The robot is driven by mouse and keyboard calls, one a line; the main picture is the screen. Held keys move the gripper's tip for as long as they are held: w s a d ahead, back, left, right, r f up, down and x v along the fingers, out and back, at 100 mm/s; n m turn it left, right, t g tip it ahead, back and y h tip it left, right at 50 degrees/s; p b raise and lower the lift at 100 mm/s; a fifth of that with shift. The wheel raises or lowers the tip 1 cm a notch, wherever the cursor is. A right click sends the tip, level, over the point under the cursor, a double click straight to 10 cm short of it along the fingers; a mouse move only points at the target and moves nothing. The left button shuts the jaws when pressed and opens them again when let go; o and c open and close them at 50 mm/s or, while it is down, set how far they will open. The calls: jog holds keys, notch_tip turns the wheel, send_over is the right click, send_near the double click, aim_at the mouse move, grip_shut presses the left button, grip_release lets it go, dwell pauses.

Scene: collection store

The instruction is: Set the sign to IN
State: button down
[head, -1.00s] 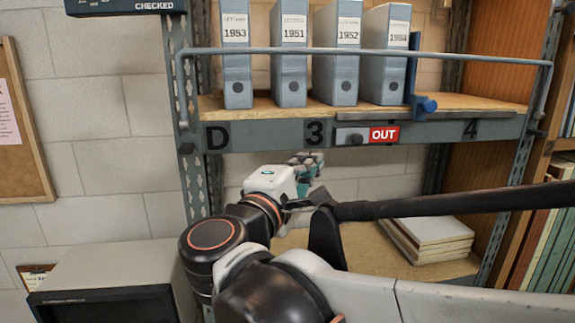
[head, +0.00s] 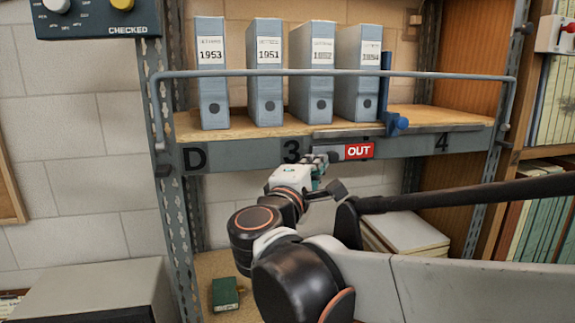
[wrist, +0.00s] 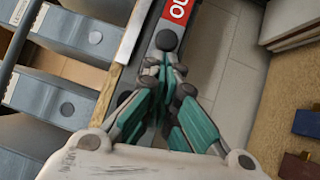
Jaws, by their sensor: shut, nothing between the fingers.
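The sign (head: 359,151) is a red plate reading OUT in white, set in a metal slide on the front edge of the upper shelf, between 3 and 4. Part of the red plate shows at the top of the wrist view (wrist: 177,14). A dark round knob (wrist: 166,40) stands beside the red part. My gripper (wrist: 164,66), with teal fingers, is shut and empty, its tips just short of the knob in the picture; I cannot tell if they touch. In the head view my gripper (head: 322,168) is just below and left of the red plate and partly covers the slide.
Several grey binders (head: 265,75) stand on the upper shelf (head: 430,115) behind a grey rail (head: 300,73), with a blue bookend (head: 385,95) at their right. A green box (head: 226,293) and a stack of pale books (head: 405,232) lie on the lower shelf.

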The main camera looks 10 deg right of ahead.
jog(key=d, duration=0.8)
jog(key=shift+w, duration=0.3)
jog(key=shift+a+f, duration=0.1)
